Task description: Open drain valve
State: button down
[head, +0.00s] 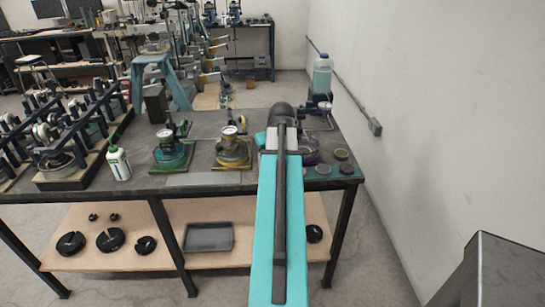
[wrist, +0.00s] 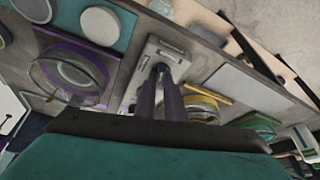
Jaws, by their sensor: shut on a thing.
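My gripper (wrist: 161,72) shows in the wrist view as two dark fingers close together. Their tips are at a light grey plate or block (wrist: 150,47) and shut on a small part there. The part is mostly hidden between the fingers, and I cannot tell its shape or whether it is the drain valve. In the head view my teal arm reaches over the bench and hides the gripper tips. A purple-rimmed round device (wrist: 70,75) is left of the fingers in the wrist view, and its purple edge (head: 308,152) shows right of my arm in the head view.
The dark bench (head: 200,180) also holds a green-based device (head: 172,153), a yellow-based device (head: 233,150), a white bottle (head: 119,163) and several small discs at the right. A bottle of blue liquid (head: 322,75) stands at the back right, near the wall (head: 430,110).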

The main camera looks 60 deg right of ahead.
jog(key=shift+w+r+m, duration=0.1)
jog(key=shift+w+m, duration=0.15)
jog(key=shift+m, duration=0.15)
jog(key=c, duration=1.8)
grip_release()
jog(key=shift+c, duration=0.2)
jog(key=shift+s, duration=0.1)
jog(key=b+v, duration=0.2)
jog(key=v, duration=1.1)
jog(key=shift+a+r+b, duration=0.25)
jog(key=shift+r+b, duration=0.05)
